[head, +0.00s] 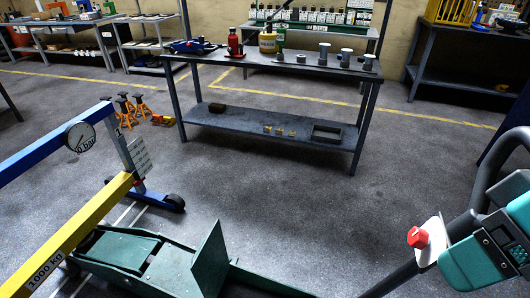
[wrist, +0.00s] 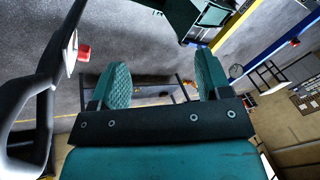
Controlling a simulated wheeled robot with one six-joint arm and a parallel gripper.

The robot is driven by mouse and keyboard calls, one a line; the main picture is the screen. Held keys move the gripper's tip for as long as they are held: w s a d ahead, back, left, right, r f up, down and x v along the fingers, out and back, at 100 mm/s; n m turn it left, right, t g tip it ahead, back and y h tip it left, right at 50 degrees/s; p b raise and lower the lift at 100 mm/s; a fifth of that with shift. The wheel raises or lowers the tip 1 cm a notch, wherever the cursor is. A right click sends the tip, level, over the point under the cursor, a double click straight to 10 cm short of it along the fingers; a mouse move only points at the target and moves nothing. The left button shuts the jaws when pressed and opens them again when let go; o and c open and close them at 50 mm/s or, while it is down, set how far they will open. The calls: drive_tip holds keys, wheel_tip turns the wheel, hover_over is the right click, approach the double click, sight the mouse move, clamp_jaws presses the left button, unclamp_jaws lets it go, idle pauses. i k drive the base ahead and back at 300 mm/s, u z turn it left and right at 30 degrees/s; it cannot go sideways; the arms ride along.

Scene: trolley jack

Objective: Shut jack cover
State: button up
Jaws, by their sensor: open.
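The green trolley jack (head: 125,250) lies low at the bottom of the head view. Its cover, a flat green panel (head: 211,260), stands up steeply from the jack body, open. In the wrist view, part of the green jack (wrist: 185,14) shows at the top, beyond the fingers. My gripper (wrist: 163,72) is open, with two teal padded fingers apart and nothing between them. It also shows at the right of the head view (head: 482,258), to the right of the cover and apart from it.
The jack's dark handle bar with a red knob (head: 418,238) rises at the right, close to my gripper. A yellow beam (head: 70,240) and blue beam (head: 45,152) stand at the left.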

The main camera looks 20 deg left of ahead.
sight(210, 266)
drive_tip(key=z, duration=2.35)
drive_tip(key=k, duration=1.9)
drive_tip(key=u, duration=2.35)
drive_tip(key=i, duration=0.5)
